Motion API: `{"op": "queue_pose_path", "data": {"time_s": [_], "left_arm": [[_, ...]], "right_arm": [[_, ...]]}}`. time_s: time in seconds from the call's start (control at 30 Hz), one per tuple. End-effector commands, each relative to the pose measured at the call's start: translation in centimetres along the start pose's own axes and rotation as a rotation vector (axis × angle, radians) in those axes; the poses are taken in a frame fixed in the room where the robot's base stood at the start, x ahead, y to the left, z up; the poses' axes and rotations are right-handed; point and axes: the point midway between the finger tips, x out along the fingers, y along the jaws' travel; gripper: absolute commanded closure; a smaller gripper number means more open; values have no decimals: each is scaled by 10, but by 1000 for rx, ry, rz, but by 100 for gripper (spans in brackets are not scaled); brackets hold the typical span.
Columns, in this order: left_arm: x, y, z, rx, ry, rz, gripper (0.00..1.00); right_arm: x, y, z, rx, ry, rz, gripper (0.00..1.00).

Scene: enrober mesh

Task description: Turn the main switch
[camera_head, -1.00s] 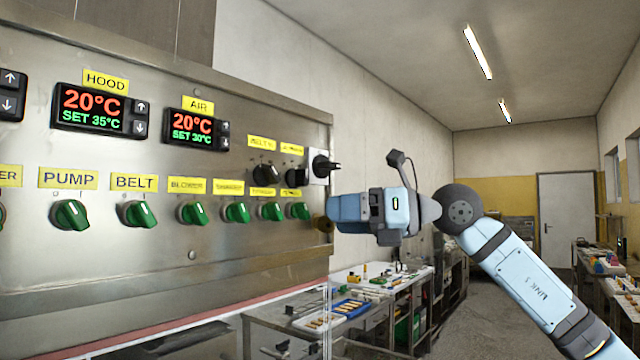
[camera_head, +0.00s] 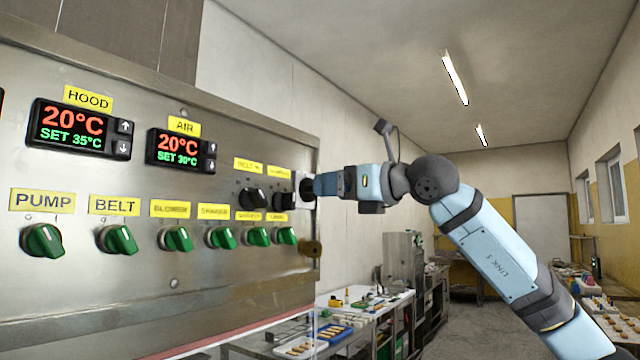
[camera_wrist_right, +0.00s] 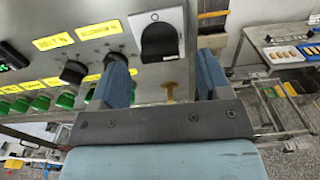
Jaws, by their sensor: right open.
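The main switch, a black rotary handle on a pale plate, sits at the right end of the steel control panel (camera_head: 130,285). In the right wrist view the black handle (camera_wrist_right: 159,40) shows whole on its plate, ahead of my fingers and lined up with the gap between them. In the head view the plate (camera_head: 297,180) shows, but my gripper hides most of the handle. My right gripper (camera_head: 316,186) is open, its two blue fingers (camera_wrist_right: 162,78) apart with nothing held. I cannot tell whether the fingers touch the handle. My left gripper is out of view.
Green knobs (camera_head: 176,238) line the panel, with black knobs (camera_head: 253,198) close left of the switch. A brass-coloured knob (camera_head: 311,248) sits below it. A bench with trays (camera_head: 325,338) stands beyond. The aisle floor at right is clear.

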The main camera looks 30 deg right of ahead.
Motion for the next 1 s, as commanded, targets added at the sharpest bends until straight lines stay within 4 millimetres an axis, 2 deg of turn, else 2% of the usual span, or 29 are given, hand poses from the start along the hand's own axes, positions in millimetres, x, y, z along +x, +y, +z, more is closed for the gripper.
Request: {"op": "queue_pose_path", "data": {"time_s": [0.1, 0.23, 0.6, 0.8, 1.0], "left_arm": [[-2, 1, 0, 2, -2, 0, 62], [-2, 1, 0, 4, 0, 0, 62], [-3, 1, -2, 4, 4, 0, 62], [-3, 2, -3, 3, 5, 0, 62], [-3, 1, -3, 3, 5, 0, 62]], "right_arm": [[18, 0, 2, 1, 0, 2, 30], [30, 0, 0, 0, 1, 1, 30], [35, 0, 0, 0, -1, 1, 30], [35, 0, 0, 0, -1, 1, 76], [35, 0, 0, -5, 0, 1, 78]]}}
